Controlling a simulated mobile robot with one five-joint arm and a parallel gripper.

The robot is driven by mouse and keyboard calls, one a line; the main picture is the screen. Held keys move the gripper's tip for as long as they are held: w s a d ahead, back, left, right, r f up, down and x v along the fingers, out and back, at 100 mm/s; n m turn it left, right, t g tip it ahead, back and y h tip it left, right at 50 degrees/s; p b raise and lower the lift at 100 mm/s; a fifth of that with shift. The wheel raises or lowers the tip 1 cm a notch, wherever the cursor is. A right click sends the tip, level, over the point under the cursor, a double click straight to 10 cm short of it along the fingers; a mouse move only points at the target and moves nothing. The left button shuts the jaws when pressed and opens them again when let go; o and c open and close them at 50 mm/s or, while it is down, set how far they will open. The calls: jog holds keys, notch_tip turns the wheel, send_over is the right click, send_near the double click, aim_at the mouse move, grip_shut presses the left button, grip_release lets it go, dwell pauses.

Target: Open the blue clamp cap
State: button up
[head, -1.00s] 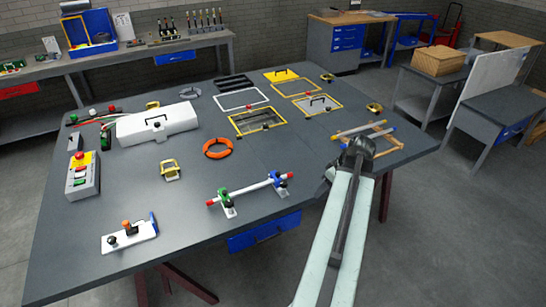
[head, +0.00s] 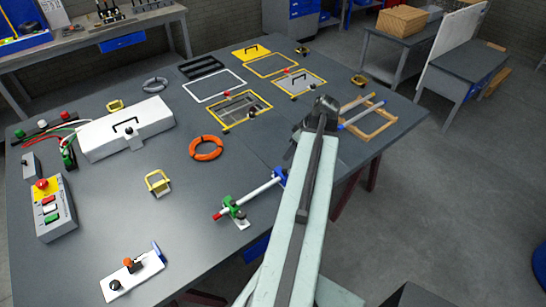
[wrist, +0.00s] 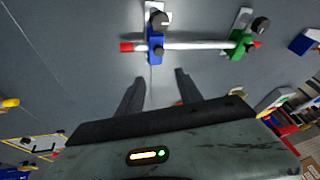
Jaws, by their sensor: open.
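A white rod (head: 259,190) with red ends lies across a green clamp (head: 234,208) and a blue clamp (head: 280,178) near the table's front edge. My arm covers part of the blue clamp in the head view. In the wrist view the blue clamp cap (wrist: 156,46) sits over the rod near its left red end, with a black knob (wrist: 158,20) beside it. The green clamp (wrist: 241,42) is to the right. My gripper (wrist: 160,82) is open and empty, its fingertips pointing toward the blue clamp and short of it in the picture.
An orange ring (head: 206,148), a yellow-handled part (head: 158,183) and a white plate with knobs (head: 132,275) lie on the table. A button box (head: 54,210) stands at left. Frames (head: 227,112) are farther back.

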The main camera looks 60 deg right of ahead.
aim_at(283, 173)
jog(key=b+x, duration=0.7)
jog(key=x, duration=0.1)
jog(key=shift+r, duration=0.1)
grip_shut()
dwell(1.2)
grip_release()
